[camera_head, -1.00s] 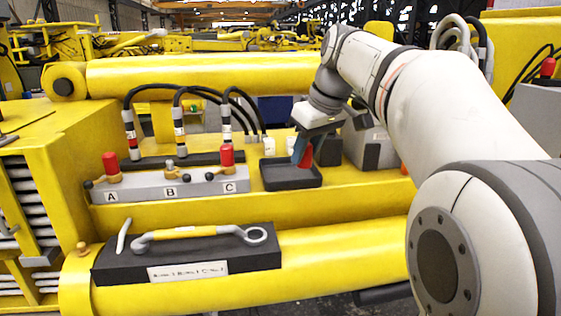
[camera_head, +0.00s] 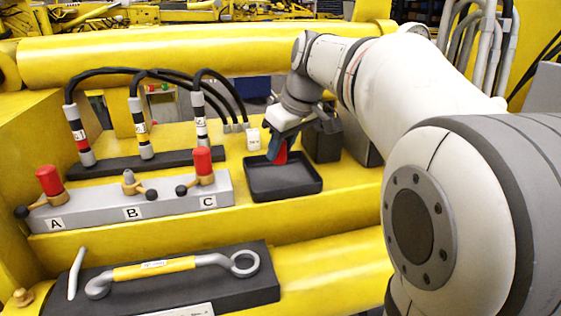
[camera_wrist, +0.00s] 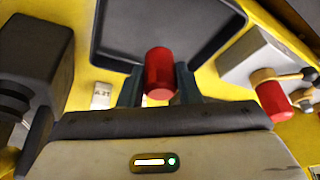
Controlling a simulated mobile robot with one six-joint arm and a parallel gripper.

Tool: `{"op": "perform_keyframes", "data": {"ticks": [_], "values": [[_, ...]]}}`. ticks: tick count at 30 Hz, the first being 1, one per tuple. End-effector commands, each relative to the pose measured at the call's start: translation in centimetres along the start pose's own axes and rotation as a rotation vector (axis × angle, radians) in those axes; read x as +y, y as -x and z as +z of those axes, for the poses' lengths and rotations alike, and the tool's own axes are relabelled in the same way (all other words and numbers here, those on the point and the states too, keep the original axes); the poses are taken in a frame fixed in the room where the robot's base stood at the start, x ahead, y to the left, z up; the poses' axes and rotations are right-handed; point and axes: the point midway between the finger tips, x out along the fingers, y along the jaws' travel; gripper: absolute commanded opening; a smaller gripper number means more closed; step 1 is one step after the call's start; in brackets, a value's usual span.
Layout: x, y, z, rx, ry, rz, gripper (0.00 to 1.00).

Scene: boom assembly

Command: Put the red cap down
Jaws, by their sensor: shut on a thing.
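My gripper (camera_head: 277,150) is shut on a red cap (camera_head: 282,156). The cap also shows between the two fingers in the wrist view (camera_wrist: 159,72). A shallow black tray (camera_head: 262,193) sits on the yellow boom, and the gripper holds the cap over its back part. In the wrist view the tray (camera_wrist: 104,40) lies beyond the cap. I cannot tell whether the cap touches the tray floor. Two other red caps stand on the grey valve block, at A (camera_head: 49,180) and at C (camera_head: 202,161); port B (camera_head: 129,183) has no red cap.
Black hoses with banded ends (camera_head: 77,137) stand in a dark rack behind the valve block. Dark blocks (camera_head: 322,145) stand right of the tray. A wrench with a yellow grip (camera_head: 155,268) lies on a black holder in front. A small white tagged block (camera_head: 253,139) is behind the tray.

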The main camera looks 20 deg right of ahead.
Motion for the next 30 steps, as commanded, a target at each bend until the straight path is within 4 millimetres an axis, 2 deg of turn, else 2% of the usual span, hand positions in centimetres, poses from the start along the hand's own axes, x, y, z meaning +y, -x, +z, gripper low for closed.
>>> {"op": "perform_keyframes", "data": {"ticks": [8, 20, 21, 28, 30], "values": [[-0.1, -3.4, 1.5, -0.002, -0.001, -0.002, 0.0], [0.0, -4.1, 1.7, -0.001, -0.001, 0.0, 0.0], [0.0, -4.0, 1.7, -0.001, -0.001, 0.0, 0.33], [0.0, -4.0, 1.7, -0.001, -0.001, 0.0, 0.52], [0.0, -3.9, 1.7, -0.001, -0.001, 0.0, 0.52]]}}
